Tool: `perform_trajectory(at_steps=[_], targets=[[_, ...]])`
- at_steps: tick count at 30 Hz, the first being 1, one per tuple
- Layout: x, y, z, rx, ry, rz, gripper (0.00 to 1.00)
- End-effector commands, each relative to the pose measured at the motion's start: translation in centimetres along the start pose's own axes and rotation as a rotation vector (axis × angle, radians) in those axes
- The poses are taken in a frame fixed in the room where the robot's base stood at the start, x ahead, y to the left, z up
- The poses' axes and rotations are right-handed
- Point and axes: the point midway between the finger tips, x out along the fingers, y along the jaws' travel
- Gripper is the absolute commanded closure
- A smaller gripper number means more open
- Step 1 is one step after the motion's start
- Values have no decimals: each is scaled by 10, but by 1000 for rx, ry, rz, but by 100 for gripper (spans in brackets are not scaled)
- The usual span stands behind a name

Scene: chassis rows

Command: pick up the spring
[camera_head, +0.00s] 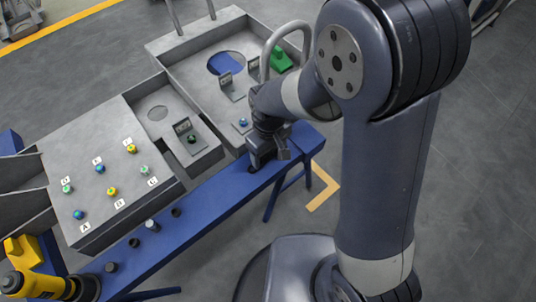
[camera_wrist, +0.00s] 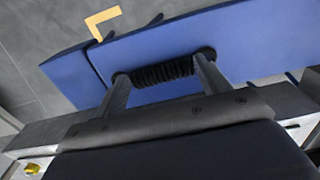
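The spring (camera_wrist: 160,73) is a black ribbed coil in the wrist view, lying crosswise over the blue beam. My gripper (camera_wrist: 162,66) has its two fingers well apart, with the coil spanning the space between the fingertips. The fingertips look to be at or very near its two ends, but firm contact does not show clearly. In the head view my gripper (camera_head: 262,162) points down at the far part of the long blue beam (camera_head: 208,202). The spring cannot be made out there, behind or under the gripper.
Several small dark cylinders, including one (camera_head: 152,225), stand along the beam's near part. A grey sloped panel (camera_head: 105,205) with coloured knobs stands at left. Grey trays (camera_head: 175,50) lie behind the beam. A yellow tool (camera_head: 40,282) is at lower left. Open floor lies right of the beam.

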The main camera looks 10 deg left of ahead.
Motion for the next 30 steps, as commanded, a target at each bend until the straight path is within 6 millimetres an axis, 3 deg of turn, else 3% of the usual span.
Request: perform_trajectory(at_steps=[9,17,30], targets=[[0,0,0,0,1,0,54],[-5,0,-1,0,2,1,55],[-84,0,-1,0,4,1,55]])
